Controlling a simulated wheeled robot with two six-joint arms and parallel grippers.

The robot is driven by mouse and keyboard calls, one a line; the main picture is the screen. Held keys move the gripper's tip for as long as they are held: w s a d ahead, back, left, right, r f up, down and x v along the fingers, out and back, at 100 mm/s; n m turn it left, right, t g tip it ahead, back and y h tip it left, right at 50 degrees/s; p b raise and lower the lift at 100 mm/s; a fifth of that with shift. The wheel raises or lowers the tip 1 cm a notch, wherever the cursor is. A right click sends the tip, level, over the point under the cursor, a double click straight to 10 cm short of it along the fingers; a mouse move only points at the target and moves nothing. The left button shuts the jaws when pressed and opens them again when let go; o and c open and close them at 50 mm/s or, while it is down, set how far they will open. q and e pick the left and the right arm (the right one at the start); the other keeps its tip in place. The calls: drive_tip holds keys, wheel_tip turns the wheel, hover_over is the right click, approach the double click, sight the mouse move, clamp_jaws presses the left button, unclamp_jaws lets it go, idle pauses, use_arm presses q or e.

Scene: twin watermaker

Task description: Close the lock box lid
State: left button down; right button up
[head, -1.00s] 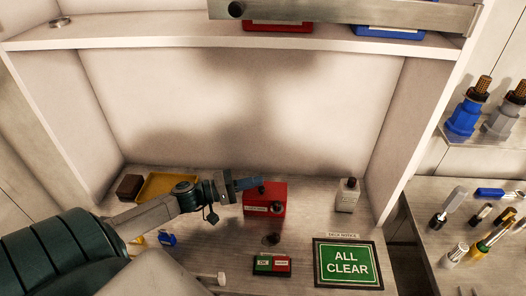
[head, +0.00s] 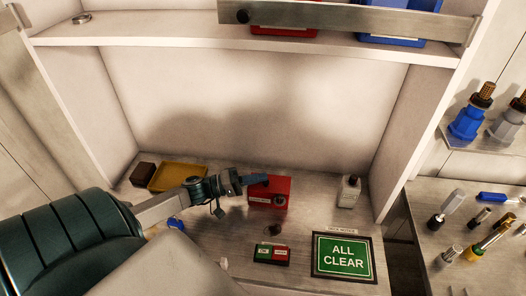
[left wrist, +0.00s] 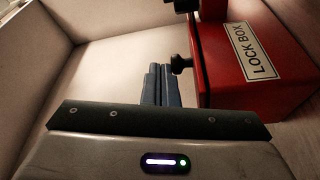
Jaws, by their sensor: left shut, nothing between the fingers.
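The red lock box (head: 282,186) stands on the worktop inside the alcove, with a white label on its front. In the left wrist view the lock box (left wrist: 232,75) fills the right side, with its "LOCK BOX" label and a dark knob showing. The lid's angle is hard to tell. My left gripper (head: 262,180) is shut and empty, its blue fingers at the box's upper left. In the left wrist view the shut fingers (left wrist: 161,85) are beside the box's left side; I cannot tell whether they touch it. My right gripper is not in view.
A yellow tray (head: 178,176) and a brown block (head: 143,173) are at the back left. A pale bottle (head: 349,192) stands right of the box. A green-and-red block (head: 271,254) and an "ALL CLEAR" sign (head: 343,255) are in front. A shelf (head: 180,37) runs above.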

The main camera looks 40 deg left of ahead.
use_arm(q)
drive_tip(key=shift+s+a+f, duration=0.1)
drive_tip(key=shift+s+a, duration=0.2)
drive_tip(key=shift+s, duration=0.1)
drive_tip(key=p+v, duration=0.6)
drive_tip(key=shift+s+a, duration=0.2)
drive_tip(key=shift+a, duration=0.05)
